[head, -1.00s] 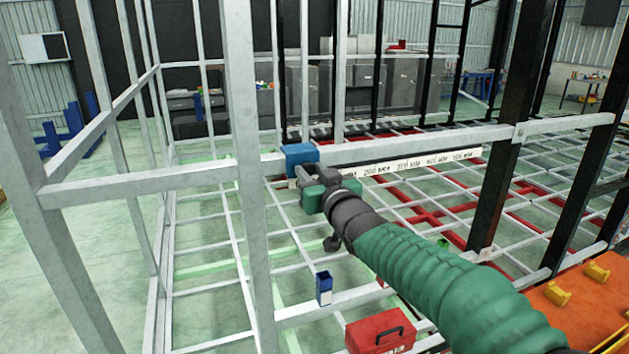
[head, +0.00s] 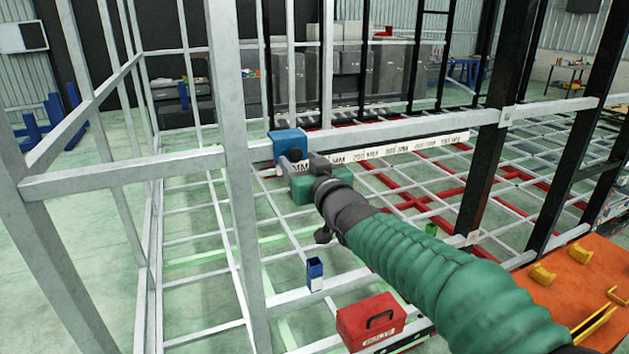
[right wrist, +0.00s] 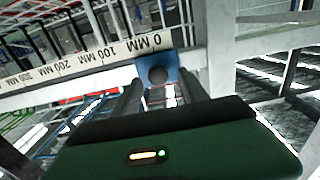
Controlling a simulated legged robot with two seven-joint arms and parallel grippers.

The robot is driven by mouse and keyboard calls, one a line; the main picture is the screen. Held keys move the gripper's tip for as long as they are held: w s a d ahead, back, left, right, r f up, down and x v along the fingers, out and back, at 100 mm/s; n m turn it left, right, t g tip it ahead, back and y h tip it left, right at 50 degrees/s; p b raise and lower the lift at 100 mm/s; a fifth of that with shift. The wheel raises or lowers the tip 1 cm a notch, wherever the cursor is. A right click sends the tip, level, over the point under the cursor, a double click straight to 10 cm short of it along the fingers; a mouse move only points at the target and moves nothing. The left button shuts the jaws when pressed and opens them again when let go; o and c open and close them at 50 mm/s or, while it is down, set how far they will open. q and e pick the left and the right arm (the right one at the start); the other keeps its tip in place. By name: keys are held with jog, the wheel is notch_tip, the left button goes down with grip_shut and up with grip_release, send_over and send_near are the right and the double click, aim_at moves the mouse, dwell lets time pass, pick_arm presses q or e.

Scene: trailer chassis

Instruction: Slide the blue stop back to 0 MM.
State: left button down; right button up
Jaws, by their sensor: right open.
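The blue stop (head: 287,141) sits on the grey horizontal rail at the left end of the white scale strip (head: 400,146), close to the upright post. In the right wrist view the stop (right wrist: 175,62) has a round dark knob on its front, and the "0 MM" label is right beside its upper left edge. My right gripper (head: 301,163) is open in front of the stop, just below and right of it. In the right wrist view its two dark fingers point at the stop, one to each side of the knob; I cannot tell whether they touch it. My left gripper is not in view.
A grey upright post (head: 238,180) stands just left of the stop. A small blue holder (head: 315,272) and a red toolbox (head: 370,321) are lower down. An orange surface (head: 575,285) with yellow parts lies at the right. Open bars form the frame below.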

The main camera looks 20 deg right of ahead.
jog(key=s+d+p, duration=0.1)
jog(key=s+p, duration=0.2)
jog(key=s, duration=1.1)
jog(key=shift+s, duration=0.4)
jog(key=shift+f, duration=0.1)
